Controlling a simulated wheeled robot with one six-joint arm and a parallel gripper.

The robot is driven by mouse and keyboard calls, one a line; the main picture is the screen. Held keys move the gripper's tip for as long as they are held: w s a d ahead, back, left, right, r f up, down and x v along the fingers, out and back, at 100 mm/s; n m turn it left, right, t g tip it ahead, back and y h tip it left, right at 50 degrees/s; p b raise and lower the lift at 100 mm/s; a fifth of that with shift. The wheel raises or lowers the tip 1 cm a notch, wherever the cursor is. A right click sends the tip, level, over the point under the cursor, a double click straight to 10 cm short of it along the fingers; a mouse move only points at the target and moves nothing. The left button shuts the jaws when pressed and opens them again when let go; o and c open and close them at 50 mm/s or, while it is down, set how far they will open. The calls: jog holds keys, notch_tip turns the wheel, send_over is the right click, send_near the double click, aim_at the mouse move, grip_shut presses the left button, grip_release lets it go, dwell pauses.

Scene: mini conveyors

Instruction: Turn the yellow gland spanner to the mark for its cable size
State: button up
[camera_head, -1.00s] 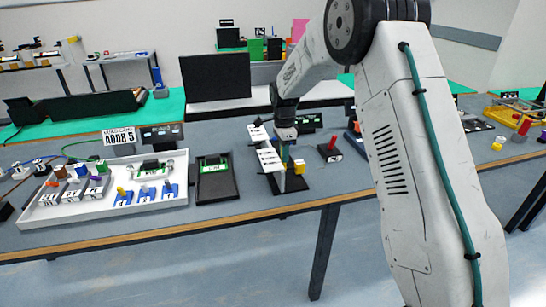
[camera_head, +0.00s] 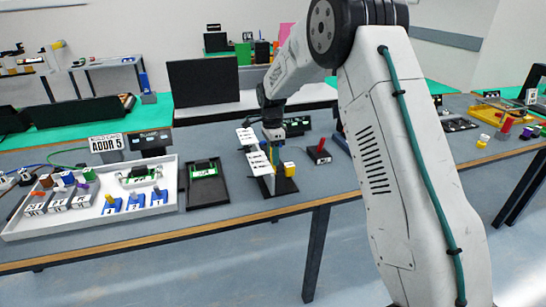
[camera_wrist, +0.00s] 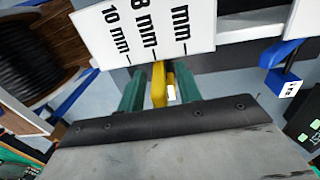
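The yellow gland spanner (camera_wrist: 158,84) shows in the wrist view as an upright yellow lever between the two green fingers of my gripper (camera_wrist: 160,88). Narrow gaps seem to show beside it, so I cannot tell whether the fingers press on it. Its tip is at the lower edge of a white mark plate (camera_wrist: 205,22) reading "10 mm", "8 mm" and a cut-off "mm", nearest the "8 mm" line. In the head view my gripper (camera_head: 274,141) is down at the stand with the white plates (camera_head: 259,162); the spanner is hardly visible there.
A yellow block (camera_head: 289,168) sits on the stand's dark base (camera_head: 284,188). Left of it are a black tray (camera_head: 209,207) and a white tray (camera_head: 160,210) with blue and grey parts. A red-topped block (camera_head: 320,152) stands to the right. A card (camera_head: 107,144) reads "ADDR 5".

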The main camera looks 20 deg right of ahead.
jog(key=r, duration=0.7)
jog(key=shift+w, duration=0.3)
jog(key=shift+r, duration=0.1)
jog(key=s+a+r+n+t, duration=0.1)
jog(key=s+r+n, duration=0.5)
jog(key=s, duration=0.5)
jog(key=s+a+r+n, duration=0.1)
jog(key=s+r+n, duration=0.2)
jog(key=s+r, duration=0.75)
jog(key=s+f+n, duration=0.2)
jog(key=s+n, duration=0.3)
jog(key=s, duration=0.7)
jog(key=s+a+f+n+t, duration=0.1)
jog(key=s+f+n, duration=0.2)
jog(key=s, duration=1)
jog(key=shift+a+f+n, duration=0.2)
jog(key=shift+a+n, duration=0.05)
jog(key=shift+n, duration=0.75)
